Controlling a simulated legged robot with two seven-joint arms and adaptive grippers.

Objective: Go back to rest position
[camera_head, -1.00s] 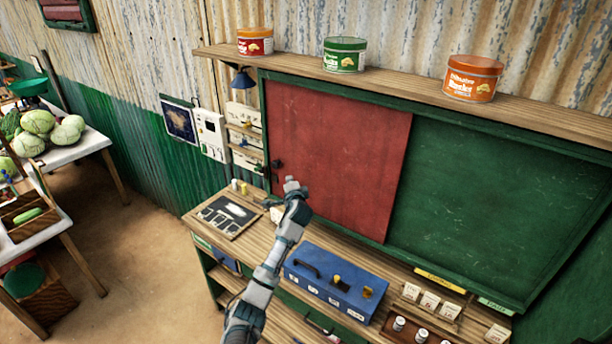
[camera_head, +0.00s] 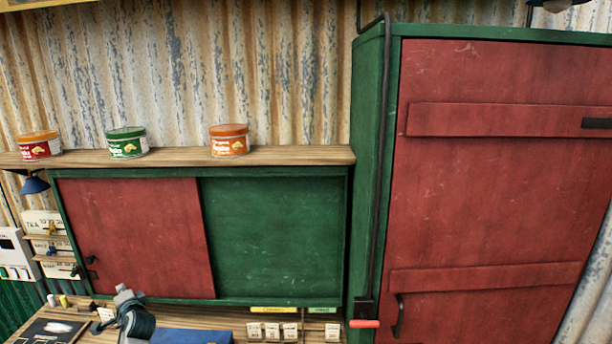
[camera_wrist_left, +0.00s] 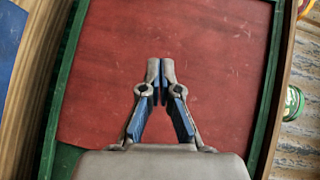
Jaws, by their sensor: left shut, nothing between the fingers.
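My left gripper (camera_head: 124,291) shows low in the head view, above the counter and in front of the red sliding panel (camera_head: 140,235). In the left wrist view the left gripper (camera_wrist_left: 160,68) is shut with its fingertips together and nothing between them. The red panel (camera_wrist_left: 215,60) fills the background there, framed in green. I cannot tell from these views whether the fingertips touch the panel. My right gripper is in neither view.
A wooden shelf (camera_head: 290,155) above holds three tins. A tall red door (camera_head: 490,190) in a green frame stands at the right. The counter below carries a blue box (camera_head: 190,336), several small price cards (camera_head: 272,331) and a dark board (camera_head: 50,332).

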